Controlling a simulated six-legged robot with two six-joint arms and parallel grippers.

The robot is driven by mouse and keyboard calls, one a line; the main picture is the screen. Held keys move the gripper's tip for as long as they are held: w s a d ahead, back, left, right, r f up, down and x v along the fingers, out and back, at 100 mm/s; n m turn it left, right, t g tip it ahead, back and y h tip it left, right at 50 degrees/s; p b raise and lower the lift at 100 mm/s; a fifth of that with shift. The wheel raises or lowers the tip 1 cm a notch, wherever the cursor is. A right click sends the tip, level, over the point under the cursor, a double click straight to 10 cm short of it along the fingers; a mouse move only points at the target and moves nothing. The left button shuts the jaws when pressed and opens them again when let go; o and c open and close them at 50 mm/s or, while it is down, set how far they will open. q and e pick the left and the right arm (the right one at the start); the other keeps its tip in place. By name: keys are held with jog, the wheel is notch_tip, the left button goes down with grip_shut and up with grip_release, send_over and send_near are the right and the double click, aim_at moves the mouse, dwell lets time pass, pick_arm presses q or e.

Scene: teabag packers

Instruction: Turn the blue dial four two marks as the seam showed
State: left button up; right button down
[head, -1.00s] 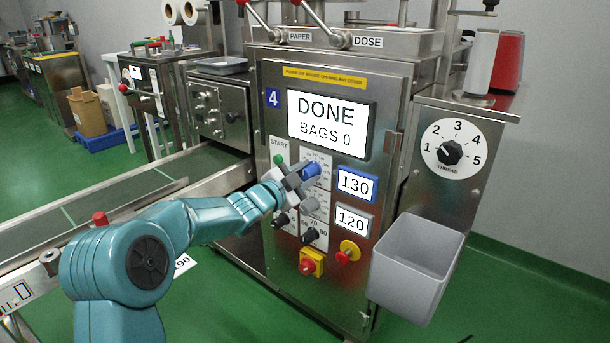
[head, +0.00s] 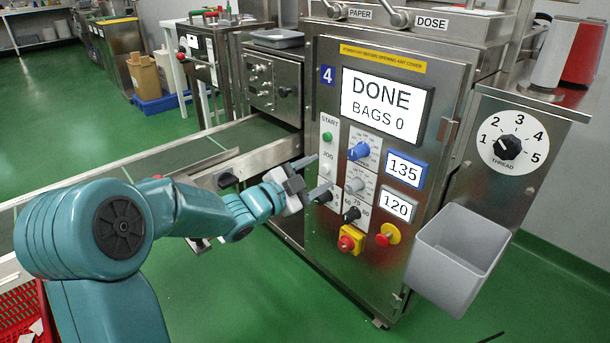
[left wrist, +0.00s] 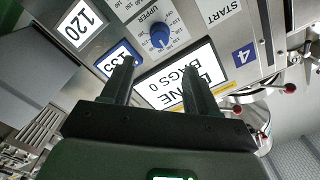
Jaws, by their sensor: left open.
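The blue dial (head: 359,151) is on the front panel of machine four, beside the blue-framed readout (head: 405,172), which shows 135. The dial also shows in the left wrist view (left wrist: 160,36), beyond my fingertips, on a scale marked UPPER. My left gripper (head: 313,177) is open and empty, to the left of the dial and apart from it. Its two fingers also show in the left wrist view (left wrist: 158,63), with a wide gap between them. My right gripper is not in view.
The main screen (head: 387,106) reads DONE, BAGS 0. A grey dial (head: 357,185), black knobs, a red knob (head: 350,239) and a green start button (head: 327,136) are close by. A grey bin (head: 455,255) juts out at right. A conveyor runs left.

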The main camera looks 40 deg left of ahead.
pick_arm(q)
jog(key=shift+s+a, duration=0.1)
jog(key=shift+s, duration=1.45)
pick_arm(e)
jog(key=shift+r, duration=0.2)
